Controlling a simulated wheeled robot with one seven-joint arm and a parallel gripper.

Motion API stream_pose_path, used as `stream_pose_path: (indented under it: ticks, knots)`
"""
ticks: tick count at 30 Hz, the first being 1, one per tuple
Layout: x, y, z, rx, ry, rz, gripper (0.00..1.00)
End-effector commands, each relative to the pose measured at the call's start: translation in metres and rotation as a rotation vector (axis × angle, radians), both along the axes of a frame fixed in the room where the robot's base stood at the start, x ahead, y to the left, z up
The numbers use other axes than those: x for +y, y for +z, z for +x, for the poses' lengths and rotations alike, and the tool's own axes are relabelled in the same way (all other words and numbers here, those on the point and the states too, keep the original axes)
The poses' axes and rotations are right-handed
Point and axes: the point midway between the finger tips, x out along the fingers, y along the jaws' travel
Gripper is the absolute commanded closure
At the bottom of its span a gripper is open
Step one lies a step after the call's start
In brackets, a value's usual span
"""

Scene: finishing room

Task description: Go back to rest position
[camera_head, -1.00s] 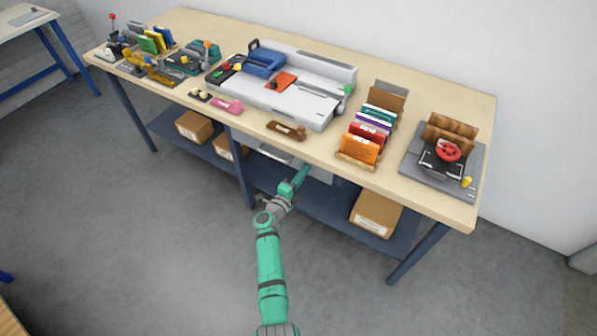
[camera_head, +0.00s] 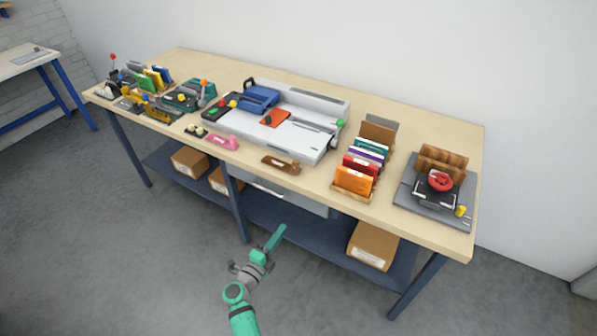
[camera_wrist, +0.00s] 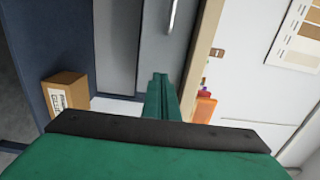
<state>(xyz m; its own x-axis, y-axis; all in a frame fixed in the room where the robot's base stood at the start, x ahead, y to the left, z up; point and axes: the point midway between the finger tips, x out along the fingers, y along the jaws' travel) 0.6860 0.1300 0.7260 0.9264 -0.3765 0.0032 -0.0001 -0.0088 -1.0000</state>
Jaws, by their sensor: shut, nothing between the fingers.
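My green gripper (camera_head: 276,237) is in front of the workbench (camera_head: 408,211), below the level of its top and over the grey floor. Its fingers are together with nothing between them. In the wrist view the closed fingers (camera_wrist: 158,98) point toward the bench's underside, with a grey drawer front and its handle beyond. The gripper touches nothing that I can see.
The bench top holds a white binding machine (camera_head: 292,136), a pink tool (camera_head: 222,141), a brown tool (camera_head: 281,165), a rack of colored folders (camera_head: 356,180) and a grey-based device (camera_head: 411,205). Cardboard boxes (camera_head: 372,246) stand on the lower shelf. The floor in front is clear.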

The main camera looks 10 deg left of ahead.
Motion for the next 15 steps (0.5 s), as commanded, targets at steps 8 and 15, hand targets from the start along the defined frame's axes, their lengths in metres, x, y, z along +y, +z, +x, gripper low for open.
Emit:
stream_pose_path:
  ticks: [8, 15]
  knots:
    - [-0.018, 0.0, -0.009, -0.006, -0.002, -0.037, 1.0]
    - [-0.072, 0.007, -0.067, -0.031, 0.05, -0.251, 1.0]
